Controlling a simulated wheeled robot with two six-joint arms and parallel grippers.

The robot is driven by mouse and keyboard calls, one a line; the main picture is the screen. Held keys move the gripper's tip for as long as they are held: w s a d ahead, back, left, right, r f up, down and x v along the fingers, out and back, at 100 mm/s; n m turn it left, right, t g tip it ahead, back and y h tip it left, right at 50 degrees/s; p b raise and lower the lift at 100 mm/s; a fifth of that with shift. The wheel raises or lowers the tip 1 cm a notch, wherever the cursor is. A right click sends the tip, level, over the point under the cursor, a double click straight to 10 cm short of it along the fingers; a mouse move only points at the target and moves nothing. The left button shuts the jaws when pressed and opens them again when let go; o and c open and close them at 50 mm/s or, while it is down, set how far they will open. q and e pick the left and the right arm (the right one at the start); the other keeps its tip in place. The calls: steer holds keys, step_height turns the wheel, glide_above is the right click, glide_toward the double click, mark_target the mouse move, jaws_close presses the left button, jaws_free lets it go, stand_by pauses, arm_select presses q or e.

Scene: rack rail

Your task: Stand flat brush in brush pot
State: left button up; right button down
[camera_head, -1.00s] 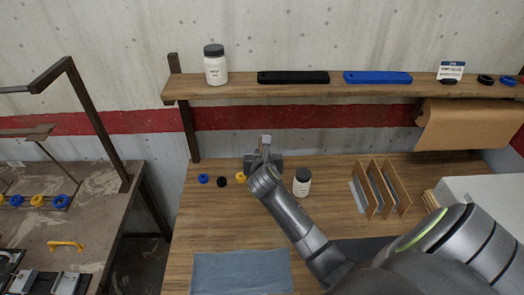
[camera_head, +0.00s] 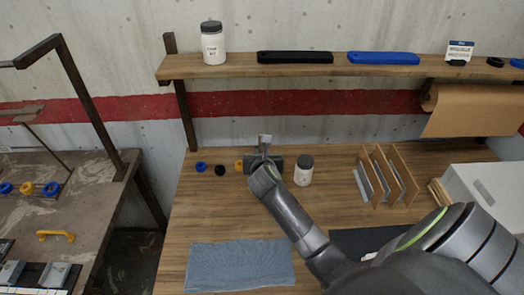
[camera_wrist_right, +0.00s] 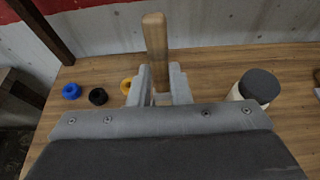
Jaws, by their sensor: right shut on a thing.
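My right gripper (camera_head: 264,150) is over the back of the wooden workbench, between an orange ring and a white jar. In the right wrist view its jaws (camera_wrist_right: 160,86) are shut on a wooden bar, which looks like the handle of the flat brush (camera_wrist_right: 155,45). The handle stands up between the fingers; its lower part and any bristles are hidden by the gripper. I cannot make out a brush pot for certain in either view. My left gripper is not in view.
Blue (camera_head: 201,167), black (camera_head: 220,170) and orange (camera_head: 239,166) rings lie left of the gripper. A dark-lidded white jar (camera_head: 303,175) stands close on its right. A wooden divider rack (camera_head: 388,178) is farther right. A blue-grey cloth (camera_head: 240,266) lies in front. A shelf (camera_head: 220,71) spans above.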

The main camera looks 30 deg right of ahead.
steer(key=shift+f+b, duration=0.5)
steer(key=shift+f, duration=1.25)
steer(key=c, duration=1.3)
jaws_free()
steer(key=shift+o, duration=0.2)
